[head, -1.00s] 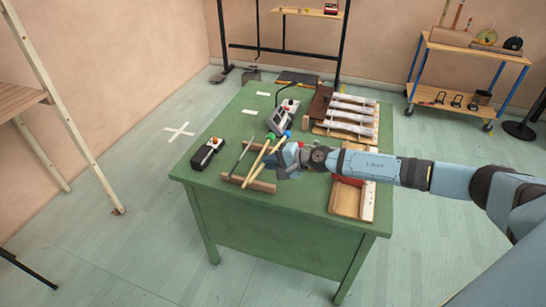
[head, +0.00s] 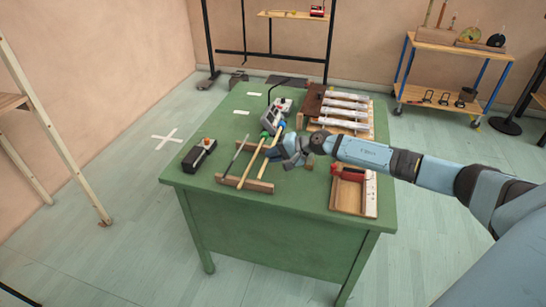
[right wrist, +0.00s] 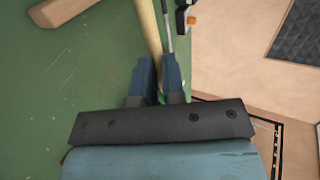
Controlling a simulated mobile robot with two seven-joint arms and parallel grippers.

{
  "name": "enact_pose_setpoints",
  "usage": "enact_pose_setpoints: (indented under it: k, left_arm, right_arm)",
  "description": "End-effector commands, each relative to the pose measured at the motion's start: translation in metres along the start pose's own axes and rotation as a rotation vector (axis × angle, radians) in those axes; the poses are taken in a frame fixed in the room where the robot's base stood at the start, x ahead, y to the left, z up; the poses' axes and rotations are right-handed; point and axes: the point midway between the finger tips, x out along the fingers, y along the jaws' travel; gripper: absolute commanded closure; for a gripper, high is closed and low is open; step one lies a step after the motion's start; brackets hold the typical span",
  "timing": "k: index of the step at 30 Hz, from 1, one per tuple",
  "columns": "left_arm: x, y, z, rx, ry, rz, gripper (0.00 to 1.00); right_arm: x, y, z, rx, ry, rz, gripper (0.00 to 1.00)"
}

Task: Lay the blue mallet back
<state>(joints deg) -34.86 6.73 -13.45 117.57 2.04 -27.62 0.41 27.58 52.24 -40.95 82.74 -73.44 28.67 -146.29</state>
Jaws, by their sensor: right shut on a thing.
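The blue mallet (head: 271,153) has a pale wooden handle. My right gripper (head: 278,146) is shut on it close to its head, which is partly hidden by the fingers and the gadget behind. In the right wrist view a wooden handle (right wrist: 149,28) runs up from between the fingertips (right wrist: 158,70). The handle's near end is over the front wooden rail (head: 243,184); I cannot tell whether it touches. A green-headed mallet (head: 254,158) lies just left, roughly parallel. A thin grey stick (head: 237,156) lies left of that. My left gripper is not in view.
The green table (head: 222,215) holds a black box (head: 199,154) at left, a grey device (head: 272,117) behind the mallets, metal bars (head: 342,113) on a wooden frame at back right, and a wooden tray (head: 340,200) at front right.

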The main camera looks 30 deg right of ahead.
Motion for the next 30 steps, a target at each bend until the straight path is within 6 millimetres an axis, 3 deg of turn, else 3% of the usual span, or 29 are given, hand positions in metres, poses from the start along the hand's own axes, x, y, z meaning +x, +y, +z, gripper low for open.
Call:
enact_pose_setpoints:
  k: [1, 3, 12, 30]
  left_arm:
    - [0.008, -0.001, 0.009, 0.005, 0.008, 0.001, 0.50]
    - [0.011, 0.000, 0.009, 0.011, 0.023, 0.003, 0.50]
    - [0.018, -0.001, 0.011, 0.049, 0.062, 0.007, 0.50]
    - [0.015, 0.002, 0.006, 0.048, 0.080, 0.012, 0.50]
  right_arm:
    - [0.007, 0.013, 0.000, -0.001, 0.000, 0.000, 1.00]
    - [0.011, 0.021, 0.000, 0.000, 0.000, 0.000, 1.00]
    - [0.023, 0.043, 0.000, 0.000, 0.000, -0.002, 1.00]
    - [0.025, 0.046, -0.001, 0.000, 0.000, -0.001, 1.00]
